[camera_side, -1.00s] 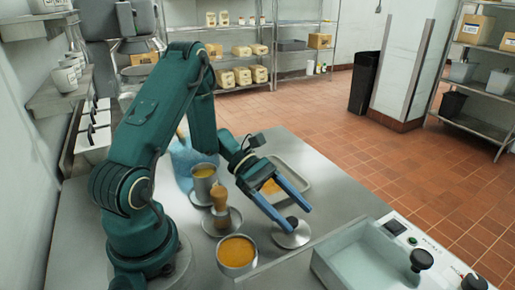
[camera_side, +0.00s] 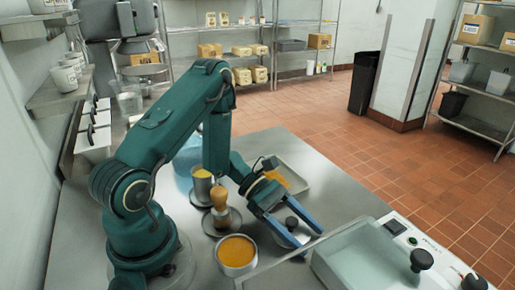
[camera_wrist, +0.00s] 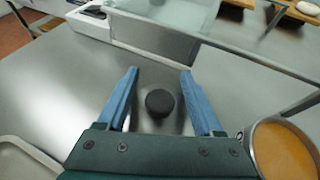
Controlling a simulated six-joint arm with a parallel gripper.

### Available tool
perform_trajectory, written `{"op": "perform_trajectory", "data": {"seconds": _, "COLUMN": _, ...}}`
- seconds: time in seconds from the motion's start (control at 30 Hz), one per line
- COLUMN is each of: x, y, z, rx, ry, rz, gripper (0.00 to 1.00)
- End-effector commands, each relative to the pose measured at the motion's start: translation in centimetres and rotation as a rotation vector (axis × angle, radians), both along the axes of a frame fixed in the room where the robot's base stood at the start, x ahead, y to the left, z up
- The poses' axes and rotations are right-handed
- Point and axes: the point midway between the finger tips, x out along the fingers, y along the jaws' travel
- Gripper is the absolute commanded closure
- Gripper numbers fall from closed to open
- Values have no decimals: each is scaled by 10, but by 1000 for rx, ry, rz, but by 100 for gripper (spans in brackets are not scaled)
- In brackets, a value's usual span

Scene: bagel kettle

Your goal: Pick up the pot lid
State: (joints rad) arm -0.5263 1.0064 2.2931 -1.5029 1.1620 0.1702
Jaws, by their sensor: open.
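The pot lid (camera_side: 281,239) is a round metal disc with a black knob (camera_side: 291,223), lying flat on the steel counter. My gripper (camera_side: 308,240) is low over the lid with its two blue fingers on either side of the knob. In the wrist view the knob (camera_wrist: 160,102) sits between the open fingers (camera_wrist: 159,72), with a gap on both sides. The lid's disc is hard to tell from the counter there. I cannot tell whether the fingers touch the disc.
An orange-filled pot (camera_side: 237,252) stands close left of the lid; it also shows in the wrist view (camera_wrist: 283,150). A glass-sided basin (camera_side: 365,262) is at right. A tray (camera_side: 301,183) lies behind the gripper.

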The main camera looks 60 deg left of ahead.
Motion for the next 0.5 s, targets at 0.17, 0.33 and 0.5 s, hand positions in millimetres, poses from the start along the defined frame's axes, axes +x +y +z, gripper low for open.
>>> {"op": "perform_trajectory", "data": {"seconds": 0.17, "x": 0, "y": 0, "z": 0, "rx": 0, "ry": 0, "rz": 0, "gripper": 55}}
{"op": "perform_trajectory", "data": {"seconds": 0.33, "x": 0, "y": 0, "z": 0, "rx": 0, "ry": 0, "rz": 0, "gripper": 100}}
{"op": "perform_trajectory", "data": {"seconds": 0.5, "x": 0, "y": 0, "z": 0, "rx": 0, "ry": -1, "rz": 0, "gripper": 100}}
